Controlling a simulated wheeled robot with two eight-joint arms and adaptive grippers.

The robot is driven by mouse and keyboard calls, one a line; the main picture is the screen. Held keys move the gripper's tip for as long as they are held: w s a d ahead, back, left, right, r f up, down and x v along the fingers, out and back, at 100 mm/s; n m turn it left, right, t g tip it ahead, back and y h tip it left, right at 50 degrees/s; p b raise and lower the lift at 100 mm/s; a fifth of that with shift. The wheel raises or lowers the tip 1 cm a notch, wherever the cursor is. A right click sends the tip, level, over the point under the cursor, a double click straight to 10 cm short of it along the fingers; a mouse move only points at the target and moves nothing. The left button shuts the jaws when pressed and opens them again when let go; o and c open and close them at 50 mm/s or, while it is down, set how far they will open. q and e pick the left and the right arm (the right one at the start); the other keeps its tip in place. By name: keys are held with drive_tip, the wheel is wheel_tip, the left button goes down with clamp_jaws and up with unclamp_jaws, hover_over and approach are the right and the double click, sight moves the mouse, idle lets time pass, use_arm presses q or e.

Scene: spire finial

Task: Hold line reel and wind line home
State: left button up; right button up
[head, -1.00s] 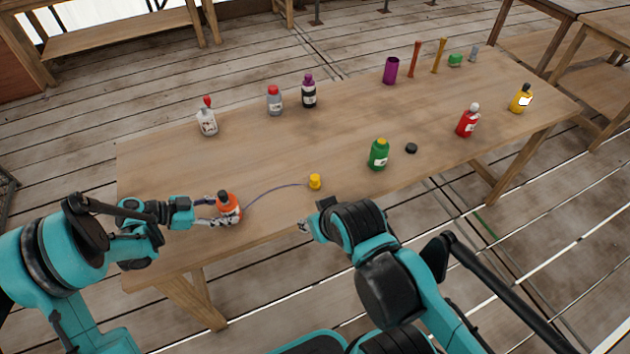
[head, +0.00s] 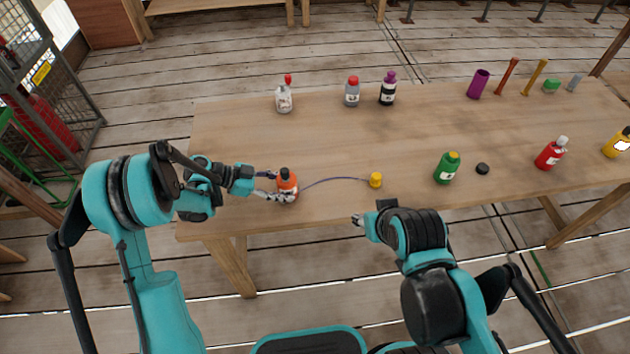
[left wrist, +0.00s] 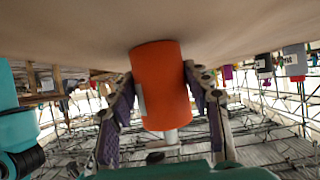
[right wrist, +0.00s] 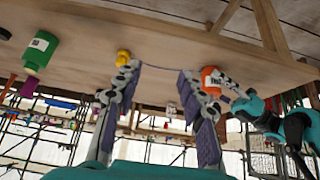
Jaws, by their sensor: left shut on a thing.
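The orange line reel (head: 287,182), with a dark top, stands upright near the left front of the wooden table. My left gripper (head: 276,188) is shut around it from the left. In the left wrist view the orange body (left wrist: 163,85) sits between both fingers. A thin purplish line (head: 330,180) runs in a curve from the reel to a small yellow piece (head: 376,180) on the table. My right gripper (right wrist: 160,85) is open and empty in the right wrist view. In the head view it is by the front edge, mostly hidden behind my arm.
A green bottle (head: 447,168), a black cap (head: 482,168) and a red bottle (head: 550,154) stand right of the yellow piece. A white bottle (head: 284,96), a grey bottle (head: 352,92) and a dark bottle (head: 388,90) stand along the back. The middle of the table (head: 330,135) is clear.

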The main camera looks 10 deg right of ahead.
idle(0.3)
drive_tip(key=shift+w+r, duration=0.15)
clamp_jaws()
wheel_tip(320, 180, up, 6)
drive_tip(key=g, duration=0.7)
hover_over(287, 187)
drive_tip(key=w+d, duration=0.2)
drive_tip(key=d, duration=0.2)
wheel_tip(287, 187, down, 7)
drive_tip(key=shift+a+r, duration=0.2)
drive_tip(key=shift+f, duration=0.1)
drive_tip(key=shift+f, duration=1.4)
